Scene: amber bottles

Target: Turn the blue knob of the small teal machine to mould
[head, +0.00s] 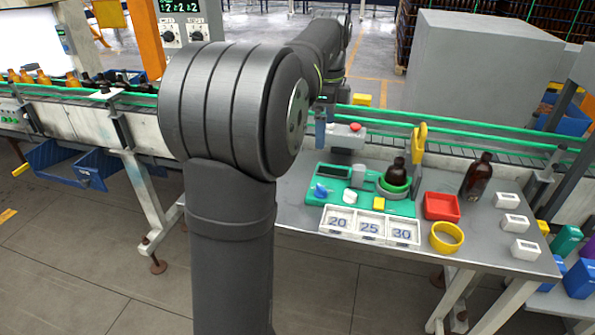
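The small teal machine (402,208) lies on the metal table, with a dark display window at its back left. Its blue knob (320,190) is at the front left, and a white knob (350,196) sits to the right of it. The markings around the blue knob are too small to read. A brown bottle (396,173) stands in the machine's green ring. My gripper (321,128) shows only in part beyond my arm, above and behind the machine and apart from the blue knob. Its fingers are too hidden to show whether they are open.
Trays marked 20, 25 and 30 (370,239) lie in front of the machine. A red tray (441,206), a yellow ring (446,237) and a brown bottle (477,177) stand to the right. A yellow upright (419,143) and a red-button box (346,133) are behind.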

